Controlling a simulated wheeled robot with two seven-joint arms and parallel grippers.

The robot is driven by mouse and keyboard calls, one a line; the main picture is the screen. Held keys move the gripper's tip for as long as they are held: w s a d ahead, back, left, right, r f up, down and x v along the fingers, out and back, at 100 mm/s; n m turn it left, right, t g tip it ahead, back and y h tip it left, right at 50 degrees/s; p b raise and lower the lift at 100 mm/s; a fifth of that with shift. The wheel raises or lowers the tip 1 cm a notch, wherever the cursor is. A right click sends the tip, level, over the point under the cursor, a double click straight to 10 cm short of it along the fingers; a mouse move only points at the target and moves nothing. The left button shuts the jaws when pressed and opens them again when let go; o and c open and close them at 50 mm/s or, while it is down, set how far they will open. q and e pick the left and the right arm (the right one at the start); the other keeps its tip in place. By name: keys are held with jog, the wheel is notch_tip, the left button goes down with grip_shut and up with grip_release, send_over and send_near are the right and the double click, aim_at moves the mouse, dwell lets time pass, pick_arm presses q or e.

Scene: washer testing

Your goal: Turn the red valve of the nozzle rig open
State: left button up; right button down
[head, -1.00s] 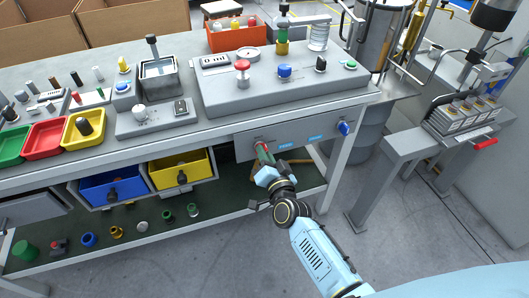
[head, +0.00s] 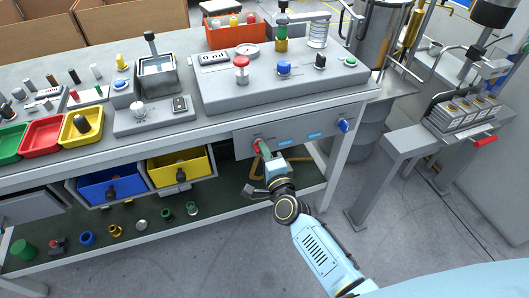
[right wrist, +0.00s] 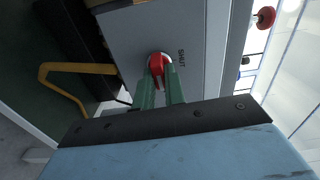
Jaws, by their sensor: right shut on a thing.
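The red valve (head: 257,147) sits on the grey front panel of the bench, at the panel's left end. In the right wrist view the red valve handle (right wrist: 156,66) stands out from the panel, with the word SHUT printed beside it. My right gripper (head: 261,151) reaches up to it from below. Its two green fingers (right wrist: 158,84) are closed on the handle, one on each side. The panel's other printed marks are too small to read. My left gripper is not in view.
A blue knob (head: 344,126) is at the panel's right end. A yellow bin (head: 180,169) and a blue bin (head: 111,187) hang to the left under the bench. A yellow bent bar (right wrist: 68,84) shows beside the panel in the right wrist view.

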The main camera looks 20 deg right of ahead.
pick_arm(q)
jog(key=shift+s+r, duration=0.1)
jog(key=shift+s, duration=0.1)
pick_arm(e)
jog(key=shift+m, duration=0.3)
jog(key=c, duration=1.5)
grip_release()
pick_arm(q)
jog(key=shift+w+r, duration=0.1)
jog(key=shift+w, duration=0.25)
pick_arm(e)
jog(key=shift+o, duration=0.2)
jog(key=shift+s, duration=0.15)
